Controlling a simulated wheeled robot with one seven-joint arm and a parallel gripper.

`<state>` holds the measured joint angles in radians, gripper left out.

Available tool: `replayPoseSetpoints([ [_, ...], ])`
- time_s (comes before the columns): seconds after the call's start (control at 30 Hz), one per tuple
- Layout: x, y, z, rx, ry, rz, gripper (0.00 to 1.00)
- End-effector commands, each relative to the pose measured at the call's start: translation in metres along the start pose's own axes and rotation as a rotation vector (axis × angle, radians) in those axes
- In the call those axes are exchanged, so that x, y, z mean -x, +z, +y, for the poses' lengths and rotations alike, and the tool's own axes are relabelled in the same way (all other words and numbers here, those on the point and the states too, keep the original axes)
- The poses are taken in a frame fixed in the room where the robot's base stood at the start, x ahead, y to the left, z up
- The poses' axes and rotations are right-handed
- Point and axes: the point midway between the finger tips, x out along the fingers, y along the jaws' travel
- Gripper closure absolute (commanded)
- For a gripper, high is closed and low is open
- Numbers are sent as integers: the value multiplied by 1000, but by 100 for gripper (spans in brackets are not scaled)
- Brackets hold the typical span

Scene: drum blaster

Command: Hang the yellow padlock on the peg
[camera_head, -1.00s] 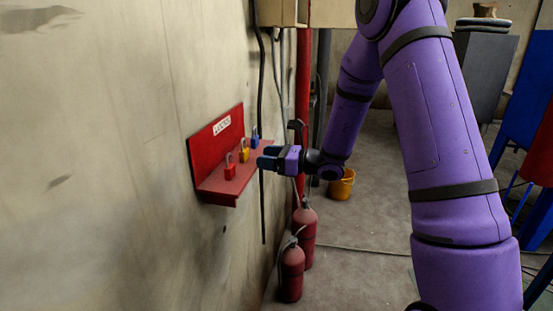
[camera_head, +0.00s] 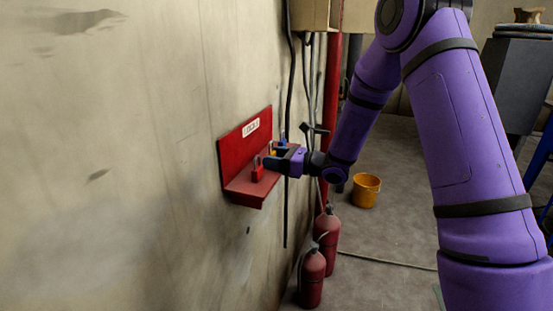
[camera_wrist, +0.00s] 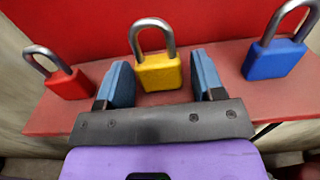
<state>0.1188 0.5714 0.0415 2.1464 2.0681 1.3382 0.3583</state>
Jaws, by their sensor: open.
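The yellow padlock (camera_wrist: 158,72) stands upright on the red wall shelf (camera_wrist: 50,118), its silver shackle pointing up, in the middle of the wrist view. My gripper (camera_wrist: 163,82) is open, with one blue finger on each side of the yellow padlock. I cannot make out the peg in these views.
A red padlock (camera_wrist: 70,84) stands left of the yellow one and a blue padlock (camera_wrist: 274,58) stands right. The shelf's red back plate (camera_head: 232,150) is against the wall. Red extinguishers (camera_head: 312,275) and a yellow bucket (camera_head: 366,190) are on the floor below.

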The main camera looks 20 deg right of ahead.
Motion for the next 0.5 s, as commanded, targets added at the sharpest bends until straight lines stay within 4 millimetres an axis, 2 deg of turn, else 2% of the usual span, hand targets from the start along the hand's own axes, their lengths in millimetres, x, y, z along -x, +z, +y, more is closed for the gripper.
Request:
replayPoseSetpoints([
  [0.07,0,0,0,-1,0,1,41],
  [0.2,0,0,0,-1,0,1,73],
  [0.23,0,0,0,-1,0,1,77],
  [0.5,0,2,0,0,0,0,77],
])
